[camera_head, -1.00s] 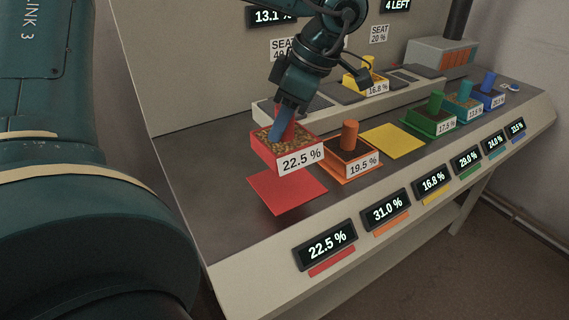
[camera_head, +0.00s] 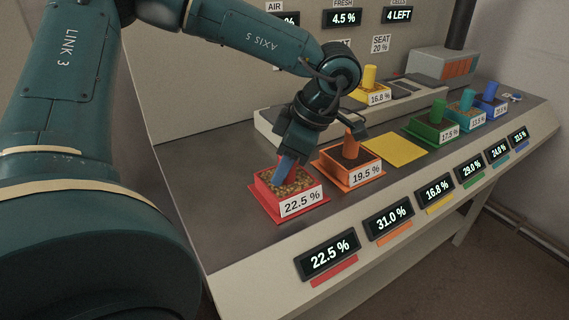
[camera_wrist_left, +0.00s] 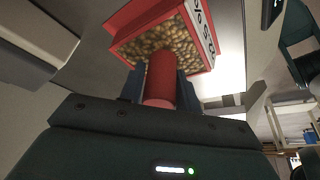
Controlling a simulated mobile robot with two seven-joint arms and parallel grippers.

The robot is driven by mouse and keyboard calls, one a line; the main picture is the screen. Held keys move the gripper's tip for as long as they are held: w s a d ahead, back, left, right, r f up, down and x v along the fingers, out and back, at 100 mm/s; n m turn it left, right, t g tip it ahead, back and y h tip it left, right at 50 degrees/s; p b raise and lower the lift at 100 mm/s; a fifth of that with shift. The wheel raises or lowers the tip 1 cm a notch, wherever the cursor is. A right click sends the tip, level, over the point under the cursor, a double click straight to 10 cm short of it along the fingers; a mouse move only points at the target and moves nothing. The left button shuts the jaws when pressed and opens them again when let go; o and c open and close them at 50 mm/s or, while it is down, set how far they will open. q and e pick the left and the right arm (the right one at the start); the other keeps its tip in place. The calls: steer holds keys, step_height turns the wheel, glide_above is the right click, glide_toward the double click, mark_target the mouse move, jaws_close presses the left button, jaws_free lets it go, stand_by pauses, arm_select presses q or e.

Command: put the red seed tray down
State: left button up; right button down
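The red seed tray (camera_head: 268,198), filled with seeds and labelled 22.5 %, is over the red mat (camera_head: 284,221), with only thin mat edges showing around it. It looks level; I cannot tell whether it touches the mat or is just above it. My left gripper (camera_head: 284,172) is shut on the tray's upright red handle. In the left wrist view the red handle (camera_wrist_left: 160,80) stands between the fingers, with the seed tray (camera_wrist_left: 135,17) beyond. My right gripper is not in view.
An orange tray (camera_head: 338,173) stands close right of the red one. The yellow mat (camera_head: 393,150) is bare. Green (camera_head: 424,129), teal (camera_head: 456,112) and blue (camera_head: 481,101) trays stand farther right. A yellow tray (camera_head: 357,95) sits on the rear ledge. Displays (camera_head: 328,256) line the front edge.

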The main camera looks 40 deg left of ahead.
mark_target(306, 183)
arm_select(q)
steer(key=o, duration=0.4)
steer(key=shift+c, duration=0.2)
steer(key=shift+r, duration=0.2)
steer(key=p+v, duration=0.1)
steer(key=v, duration=1)
steer(key=shift+d+r, duration=0.25)
steer(key=shift+r, duration=0.1)
